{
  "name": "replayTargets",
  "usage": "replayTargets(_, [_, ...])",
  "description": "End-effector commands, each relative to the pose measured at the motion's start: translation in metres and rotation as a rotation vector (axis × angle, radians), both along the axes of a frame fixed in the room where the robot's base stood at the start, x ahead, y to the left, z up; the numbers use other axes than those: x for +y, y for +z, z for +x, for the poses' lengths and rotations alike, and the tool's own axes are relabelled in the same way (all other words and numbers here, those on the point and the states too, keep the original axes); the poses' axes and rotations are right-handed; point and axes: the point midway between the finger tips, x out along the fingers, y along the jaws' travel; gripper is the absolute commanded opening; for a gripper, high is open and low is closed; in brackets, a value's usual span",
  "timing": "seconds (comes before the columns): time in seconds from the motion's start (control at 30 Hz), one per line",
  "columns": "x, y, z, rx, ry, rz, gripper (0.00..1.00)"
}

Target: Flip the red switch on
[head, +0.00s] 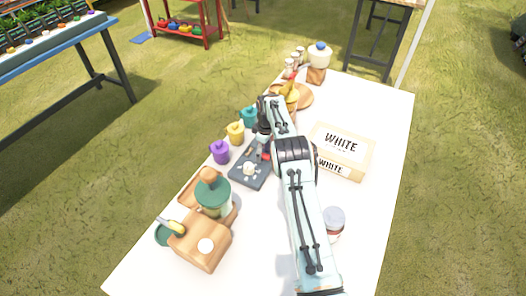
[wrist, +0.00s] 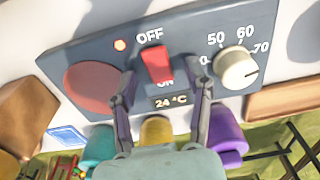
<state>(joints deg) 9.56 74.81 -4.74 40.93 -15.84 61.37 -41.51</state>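The red switch (wrist: 157,65) sits on a dark grey control panel (wrist: 190,40), between the OFF label above it and the partly covered ON label below. Which way it is set I cannot tell for sure. It also shows in the head view (head: 266,156), small, beside my arm. My gripper (wrist: 164,85) is open and empty. Its two fingers stand apart over the panel, one on each side of the switch's lower end; whether either touches the panel is unclear. In the head view my gripper (head: 263,136) hangs over the panel's far end.
The panel has a white dial (wrist: 237,68), a red disc (wrist: 93,86), a small lit lamp (wrist: 120,45) and a 24 °C display. Purple (head: 220,151), yellow (head: 236,132) and teal cups line the table's left edge. A WHITE box (head: 342,145) stands right of my arm.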

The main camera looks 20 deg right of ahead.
Motion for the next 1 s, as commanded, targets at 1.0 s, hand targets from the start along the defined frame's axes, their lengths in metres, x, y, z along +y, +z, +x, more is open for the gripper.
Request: replayTargets(1.0, [-0.005, 0.121, -0.006, 0.001, 0.000, 0.001, 0.50])
